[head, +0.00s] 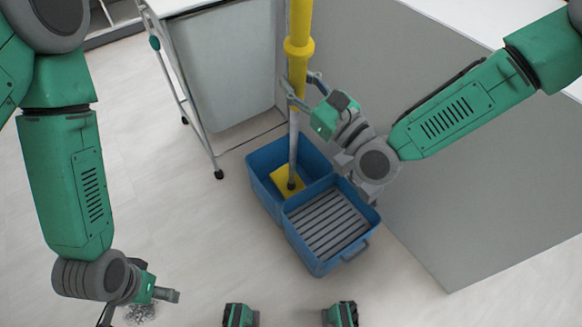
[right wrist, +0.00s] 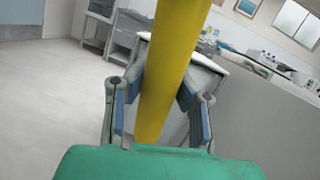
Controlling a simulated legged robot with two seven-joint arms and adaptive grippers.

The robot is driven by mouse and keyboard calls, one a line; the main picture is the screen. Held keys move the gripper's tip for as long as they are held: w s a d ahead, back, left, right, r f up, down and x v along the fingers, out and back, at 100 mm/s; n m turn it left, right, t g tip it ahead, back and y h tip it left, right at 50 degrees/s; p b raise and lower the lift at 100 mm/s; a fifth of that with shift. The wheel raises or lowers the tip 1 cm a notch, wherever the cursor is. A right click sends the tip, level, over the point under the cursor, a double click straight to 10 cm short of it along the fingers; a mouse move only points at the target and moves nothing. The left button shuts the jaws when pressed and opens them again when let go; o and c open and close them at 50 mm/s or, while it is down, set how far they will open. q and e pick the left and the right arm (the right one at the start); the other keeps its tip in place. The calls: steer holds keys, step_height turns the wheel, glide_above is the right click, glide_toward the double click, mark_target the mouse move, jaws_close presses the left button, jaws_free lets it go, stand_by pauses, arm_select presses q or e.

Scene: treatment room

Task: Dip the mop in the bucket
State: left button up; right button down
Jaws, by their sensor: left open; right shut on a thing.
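The mop (head: 293,131) stands nearly upright, with a thick yellow upper handle and a thin grey pole below. Its yellow head (head: 289,188) is inside the rear compartment of the blue bucket (head: 323,259). Whether the head touches the bottom I cannot tell. The bucket's front compartment has a grey slatted grate. My right gripper (head: 301,86) is shut on the mop handle above the bucket. In the right wrist view the yellow handle (right wrist: 166,80) passes between the fingers. My left gripper (head: 141,306) is open and empty, low at the lower left, apart from mop and bucket.
A white wheeled cart (head: 221,70) stands behind and left of the bucket. A grey cabinet side (head: 440,200) rises close on the bucket's right. The pale floor (head: 180,230) left of the bucket is clear.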

mark_target(290, 47)
steer(key=shift+a, duration=0.55)
steer(key=shift+r, duration=0.2)
steer(key=shift+d+r+p, duration=0.2)
steer(key=shift+r+p, duration=0.45)
steer(key=shift+r, duration=0.2)
steer(key=shift+d+r+p, duration=0.2)
steer(key=shift+r+p, duration=0.4)
steer(key=shift+r, duration=0.2)
steer(key=shift+a+r+p, duration=0.2)
steer(key=shift+r+p, duration=0.3)
steer(key=shift+r, duration=0.3)
steer(key=shift+a+r+p, duration=0.15)
steer(key=shift+r+p, duration=0.35)
steer(key=shift+r, duration=0.3)
steer(key=shift+d+r+p, duration=0.2)
steer(key=shift+r+p, duration=0.85)
steer(key=shift+r, duration=0.55)
arm_select(q)
step_height(290, 47, up, 15)
steer(key=p, duration=0.8)
steer(key=shift+a, duration=0.25)
arm_select(e)
step_height(290, 47, up, 13)
steer(key=shift+r, duration=0.15)
